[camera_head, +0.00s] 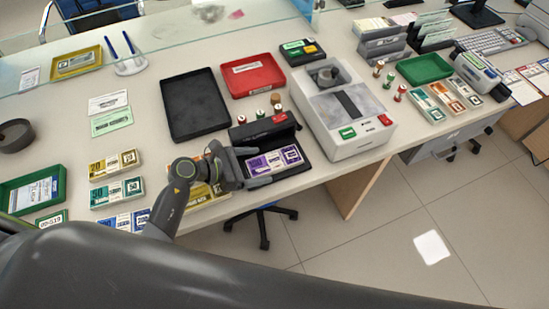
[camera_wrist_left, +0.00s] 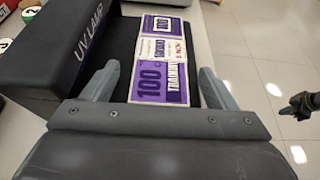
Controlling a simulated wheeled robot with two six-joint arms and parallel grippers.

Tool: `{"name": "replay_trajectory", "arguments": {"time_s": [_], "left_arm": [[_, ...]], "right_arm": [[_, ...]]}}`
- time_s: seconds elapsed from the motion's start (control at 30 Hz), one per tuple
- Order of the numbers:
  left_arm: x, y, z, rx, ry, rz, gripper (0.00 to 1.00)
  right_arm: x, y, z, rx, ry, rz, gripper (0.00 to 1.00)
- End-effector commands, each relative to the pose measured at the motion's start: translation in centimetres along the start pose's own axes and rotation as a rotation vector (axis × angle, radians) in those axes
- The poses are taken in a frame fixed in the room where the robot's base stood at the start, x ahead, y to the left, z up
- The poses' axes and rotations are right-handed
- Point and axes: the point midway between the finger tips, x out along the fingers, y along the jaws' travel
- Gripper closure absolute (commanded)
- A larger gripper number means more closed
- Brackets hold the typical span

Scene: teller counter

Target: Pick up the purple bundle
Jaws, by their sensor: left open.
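The purple bundle (camera_head: 275,161), marked 100, lies on the dark base of the UV lamp (camera_head: 262,127). In the left wrist view the purple bundle (camera_wrist_left: 160,62) stretches away from me with its near end between my fingers. My left gripper (camera_head: 253,166) is open at the bundle's left end, and its fingers show on both sides of the bundle in the wrist view (camera_wrist_left: 159,76). I cannot tell whether either finger touches it. The lamp's black housing (camera_wrist_left: 75,50) stands close beside the left finger. My right gripper does not show.
A grey counting machine (camera_head: 345,105) stands right of the lamp. A black tray (camera_head: 195,105) and a red tray (camera_head: 253,76) lie behind it. Other bundles (camera_head: 115,164) lie to the left. The counter's front edge is close, with a chair base (camera_head: 262,217) below.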

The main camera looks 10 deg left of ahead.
Motion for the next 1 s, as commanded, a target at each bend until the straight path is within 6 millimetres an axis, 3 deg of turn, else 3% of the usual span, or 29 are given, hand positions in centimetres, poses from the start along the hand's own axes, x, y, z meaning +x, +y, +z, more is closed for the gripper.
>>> {"name": "replay_trajectory", "arguments": {"time_s": [0.33, 0.77, 1.0], "left_arm": [[0.93, -0.02, -0.04, 0.001, 0.001, 0.0, 0.2], [0.9, -0.02, -0.01, 0.001, 0.0, 0.0, 0.74], [0.8, -0.01, 0.23, 0.002, -0.001, 0.0, 0.74]], "right_arm": [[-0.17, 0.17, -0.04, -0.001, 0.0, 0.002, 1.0], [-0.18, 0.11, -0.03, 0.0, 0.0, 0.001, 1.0], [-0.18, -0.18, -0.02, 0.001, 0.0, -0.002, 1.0]]}}
